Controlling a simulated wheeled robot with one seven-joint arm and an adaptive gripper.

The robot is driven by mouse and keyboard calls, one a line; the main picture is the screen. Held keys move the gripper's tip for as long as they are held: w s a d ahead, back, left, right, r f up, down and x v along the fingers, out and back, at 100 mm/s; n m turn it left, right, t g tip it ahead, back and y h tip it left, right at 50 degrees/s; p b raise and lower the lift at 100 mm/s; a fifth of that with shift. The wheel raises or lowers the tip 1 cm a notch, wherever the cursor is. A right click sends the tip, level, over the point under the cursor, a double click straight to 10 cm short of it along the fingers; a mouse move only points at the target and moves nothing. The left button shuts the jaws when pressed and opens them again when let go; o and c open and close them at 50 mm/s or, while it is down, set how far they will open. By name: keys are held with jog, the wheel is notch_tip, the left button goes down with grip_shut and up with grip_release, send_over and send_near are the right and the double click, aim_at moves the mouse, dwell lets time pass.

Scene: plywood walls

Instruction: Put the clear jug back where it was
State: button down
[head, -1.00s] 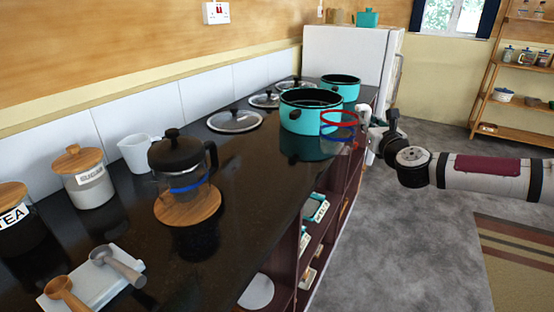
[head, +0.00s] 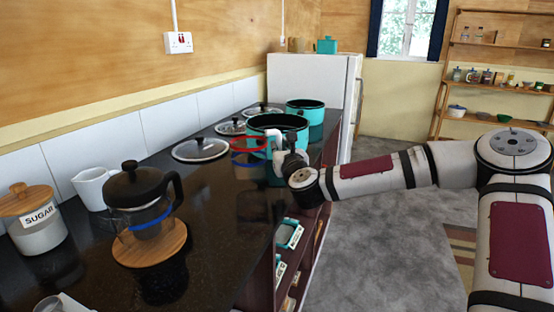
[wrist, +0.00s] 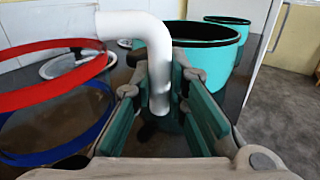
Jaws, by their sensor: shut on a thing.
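The clear jug (head: 250,143) has a red rim band, a blue lower band and a white handle. In the head view it is over the counter, just in front of the large teal pot. The wrist view shows its red band (wrist: 50,82) at the left and its white handle (wrist: 155,55) running down between the fingers. My gripper (head: 285,158) is shut on that handle, at the jug's right side. The jug looks upright; I cannot tell whether its base touches the counter.
The dark counter (head: 215,205) is clear between the jug and the French press (head: 140,200) on its wooden board. The large teal pot (head: 262,125) is close behind the jug. Pot lids (head: 200,149) lie along the wall. A sugar jar (head: 38,225) and white cup (head: 92,187) stand at left.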

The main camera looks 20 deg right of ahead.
jog(key=shift+w+a+f+b, duration=0.1)
jog(key=shift+a+f+b, duration=0.15)
jog(key=shift+f, duration=0.65)
jog(key=shift+a+f+b, duration=0.1)
jog(key=shift+f+b, duration=0.1)
jog(key=shift+f, duration=0.65)
jog(key=shift+f, duration=0.1)
jog(key=c, duration=1.6)
grip_release()
jog(key=s+p, duration=0.1)
jog(key=s, duration=1.1)
